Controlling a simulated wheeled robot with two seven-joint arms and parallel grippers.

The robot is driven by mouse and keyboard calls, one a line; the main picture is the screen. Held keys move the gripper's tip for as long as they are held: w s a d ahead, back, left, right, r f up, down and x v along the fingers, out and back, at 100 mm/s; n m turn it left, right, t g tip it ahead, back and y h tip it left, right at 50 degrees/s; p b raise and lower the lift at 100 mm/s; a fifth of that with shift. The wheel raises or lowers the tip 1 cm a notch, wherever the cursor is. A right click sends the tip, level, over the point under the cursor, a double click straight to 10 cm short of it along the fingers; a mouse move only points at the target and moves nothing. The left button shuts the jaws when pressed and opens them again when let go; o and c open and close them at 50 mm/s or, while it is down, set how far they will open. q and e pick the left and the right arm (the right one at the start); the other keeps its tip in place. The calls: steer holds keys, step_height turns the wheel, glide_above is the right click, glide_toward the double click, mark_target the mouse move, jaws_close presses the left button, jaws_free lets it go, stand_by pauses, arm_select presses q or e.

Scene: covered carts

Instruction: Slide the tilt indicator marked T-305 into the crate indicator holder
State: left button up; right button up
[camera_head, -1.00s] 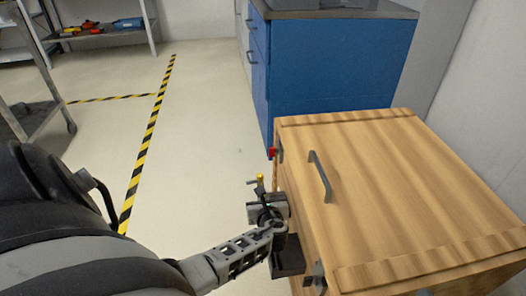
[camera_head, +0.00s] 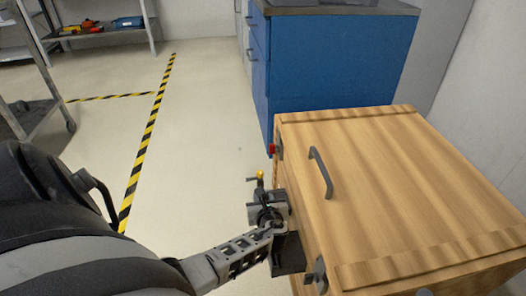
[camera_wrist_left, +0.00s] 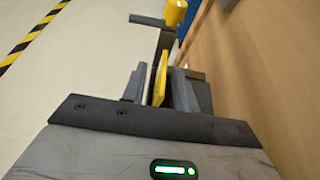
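My left gripper (camera_head: 266,200) is beside the left face of the wooden crate (camera_head: 400,180), near its upper edge. In the left wrist view my gripper (camera_wrist_left: 163,88) has a thin yellow piece (camera_wrist_left: 160,80) upright between its dark fingers, seemingly the tilt indicator held edge-on. The mark T-305 cannot be read. A dark bracket with a yellow knob (camera_wrist_left: 175,12) stands just beyond the fingers; the knob also shows in the head view (camera_head: 260,175). I cannot tell whether it belongs to the holder. The holder's slot is not clearly visible. My right gripper is out of view.
The crate has a grey handle (camera_head: 321,172) on top and metal latches on its left face. A blue cabinet (camera_head: 335,75) stands behind it. The floor (camera_head: 205,130) left of the crate is clear, with yellow-black tape (camera_head: 148,140). Metal racks stand at far left.

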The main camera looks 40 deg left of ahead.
arm_select(q)
steer(key=p+v, duration=0.3)
steer(key=v, duration=0.4)
steer(key=shift+s+d+p, duration=0.2)
steer(key=shift+d+p, duration=0.05)
steer(key=shift+p, duration=0.05)
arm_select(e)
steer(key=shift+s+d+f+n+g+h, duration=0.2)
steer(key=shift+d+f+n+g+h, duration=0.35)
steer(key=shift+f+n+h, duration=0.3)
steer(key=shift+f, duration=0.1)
